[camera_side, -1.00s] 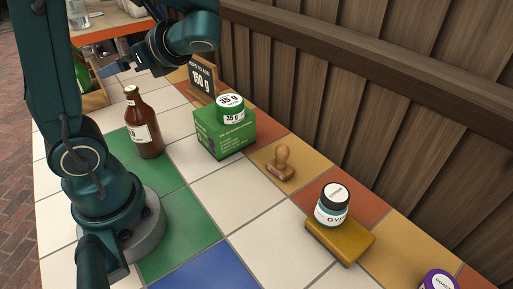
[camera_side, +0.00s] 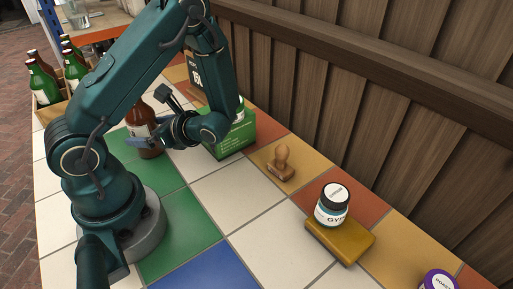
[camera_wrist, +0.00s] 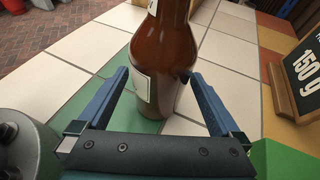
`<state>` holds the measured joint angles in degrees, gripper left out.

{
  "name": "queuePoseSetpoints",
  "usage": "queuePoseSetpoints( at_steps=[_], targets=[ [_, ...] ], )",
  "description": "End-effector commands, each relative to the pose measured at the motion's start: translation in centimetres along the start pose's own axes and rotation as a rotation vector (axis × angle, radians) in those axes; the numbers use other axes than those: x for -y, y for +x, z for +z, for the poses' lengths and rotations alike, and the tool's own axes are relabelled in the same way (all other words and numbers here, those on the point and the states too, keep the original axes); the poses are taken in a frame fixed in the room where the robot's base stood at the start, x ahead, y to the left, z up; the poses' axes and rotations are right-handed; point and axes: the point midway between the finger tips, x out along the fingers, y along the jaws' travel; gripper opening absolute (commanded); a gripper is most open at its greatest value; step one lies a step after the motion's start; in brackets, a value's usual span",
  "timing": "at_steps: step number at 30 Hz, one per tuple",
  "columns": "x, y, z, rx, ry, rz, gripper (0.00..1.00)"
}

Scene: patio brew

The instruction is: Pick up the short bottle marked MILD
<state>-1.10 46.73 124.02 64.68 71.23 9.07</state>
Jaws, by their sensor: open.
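A short brown bottle (camera_side: 143,114) with a pale label stands upright on the tiled table. Its label is partly hidden and I cannot read the name on it. In the wrist view the bottle (camera_wrist: 165,60) stands between the two blue fingers of my gripper (camera_wrist: 160,80), its top cut off by the frame. My gripper (camera_side: 153,120) is open, with one finger on each side of the bottle. A thin gap shows at the left finger; at the right finger I cannot tell whether it touches.
A green box (camera_side: 232,143) stands close right of my gripper, partly behind my arm. A black sign (camera_wrist: 303,72) stands beyond. Several green bottles (camera_side: 42,80) sit in a wooden crate at left. A stamp (camera_side: 281,162) and a jar on a yellow block (camera_side: 345,240) stand at right.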

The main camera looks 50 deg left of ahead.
Motion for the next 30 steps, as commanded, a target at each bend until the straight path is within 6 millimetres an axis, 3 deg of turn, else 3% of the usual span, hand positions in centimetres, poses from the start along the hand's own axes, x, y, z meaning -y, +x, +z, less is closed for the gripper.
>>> queuePoseSetpoints(
  at_steps=[12, 23, 24, 25, 30],
  targets=[
    [-0.1, 4.3, -0.1, 0.001, 0.000, 0.004, 1.00],
    [0.0, 5.1, -0.1, 0.000, 0.000, -0.001, 1.00],
    [0.0, 5.1, -0.1, 0.000, 0.000, -0.001, 0.96],
    [0.0, 5.0, -0.1, 0.000, 0.000, -0.001, 0.85],
    [0.0, 5.0, -0.1, 0.000, 0.000, -0.001, 0.20]
  ],
)
